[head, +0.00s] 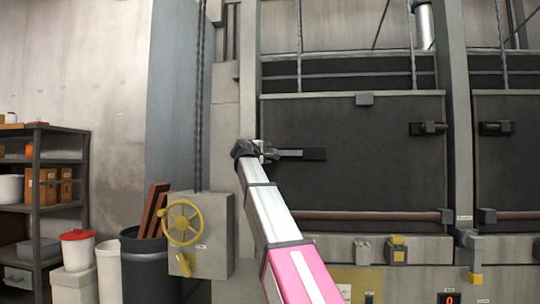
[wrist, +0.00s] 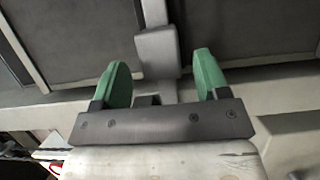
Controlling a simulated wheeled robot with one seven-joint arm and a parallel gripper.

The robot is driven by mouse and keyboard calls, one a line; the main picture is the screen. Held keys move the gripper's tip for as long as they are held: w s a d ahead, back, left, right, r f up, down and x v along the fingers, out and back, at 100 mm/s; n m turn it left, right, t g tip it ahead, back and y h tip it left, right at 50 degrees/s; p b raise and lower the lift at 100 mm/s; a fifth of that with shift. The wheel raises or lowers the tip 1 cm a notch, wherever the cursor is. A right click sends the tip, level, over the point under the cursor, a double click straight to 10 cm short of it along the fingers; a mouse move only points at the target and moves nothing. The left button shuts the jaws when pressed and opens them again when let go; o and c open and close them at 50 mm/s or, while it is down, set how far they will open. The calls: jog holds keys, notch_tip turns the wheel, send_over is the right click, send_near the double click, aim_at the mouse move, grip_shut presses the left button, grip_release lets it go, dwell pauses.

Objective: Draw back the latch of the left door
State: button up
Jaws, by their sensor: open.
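The left door (head: 365,180) is a wide dark panel in a grey frame, lowered shut in the head view. A dark latch plate (head: 305,154) lies across its left edge, and a black latch (head: 428,128) sits at its right edge. My arm reaches up to the left edge, and my gripper (head: 262,150) is there, mostly hidden by my wrist. In the wrist view my gripper (wrist: 163,78) is open, with two green fingers apart. A grey block (wrist: 158,52) stands between and beyond them; I cannot tell whether they touch it.
A second dark door (head: 508,165) stands to the right past a grey post (head: 455,100). A yellow handwheel (head: 182,222) on a grey box, a dark bin (head: 145,268) and a shelf rack (head: 40,208) are at left. A reddish bar (head: 365,215) crosses the door's bottom.

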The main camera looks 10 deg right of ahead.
aim_at(289, 153)
jog(key=shift+x, duration=1.8)
jog(key=shift+d, duration=0.1)
grip_shut()
jog(key=shift+s+d, duration=0.4)
jog(key=shift+d, duration=0.7)
jog(key=shift+s+d, duration=0.35)
jog(key=shift+d, duration=0.7)
jog(key=shift+s+d, duration=0.4)
jog(key=shift+d, duration=0.7)
grip_release()
jog(key=shift+d, duration=0.1)
jog(key=v, duration=1)
jog(key=shift+s+a, duration=0.25)
jog(key=shift+a, duration=0.1)
